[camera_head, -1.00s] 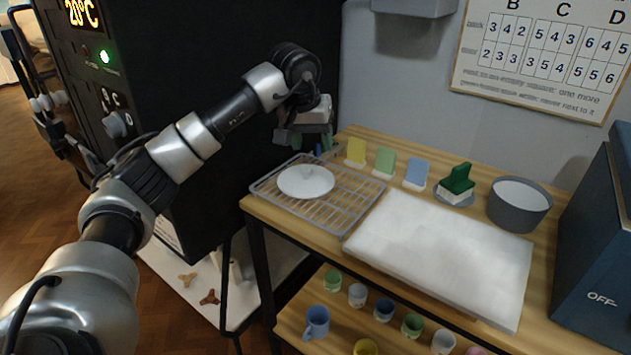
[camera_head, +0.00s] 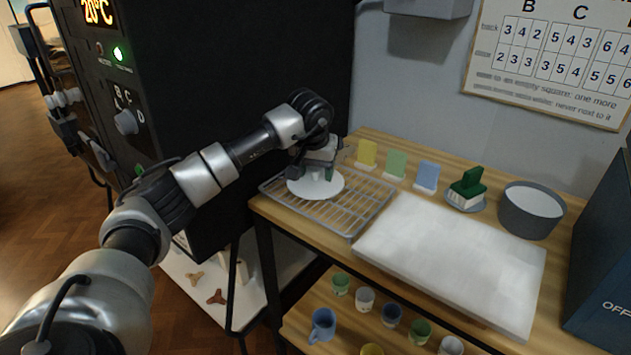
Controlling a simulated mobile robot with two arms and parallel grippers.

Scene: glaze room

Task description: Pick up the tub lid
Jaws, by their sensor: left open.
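The tub lid (camera_head: 318,189) is a round white disc with a small raised knob. It lies flat on the wire rack (camera_head: 362,211) at the left end of the wooden table. My left gripper (camera_head: 312,174) is open, pointing down right over the lid's middle, with its fingers at the knob. The gripper hides the back of the lid and most of the knob, and I cannot tell whether the fingers touch it. My right gripper is out of view.
Yellow, green and blue upright tiles (camera_head: 396,164) stand behind the rack. A white slab (camera_head: 450,260) lies to its right, with a green-handled brush (camera_head: 468,184) and a grey tub (camera_head: 531,209) behind it. Cups (camera_head: 322,325) stand on the lower shelf. A black kiln (camera_head: 215,90) rises at the left.

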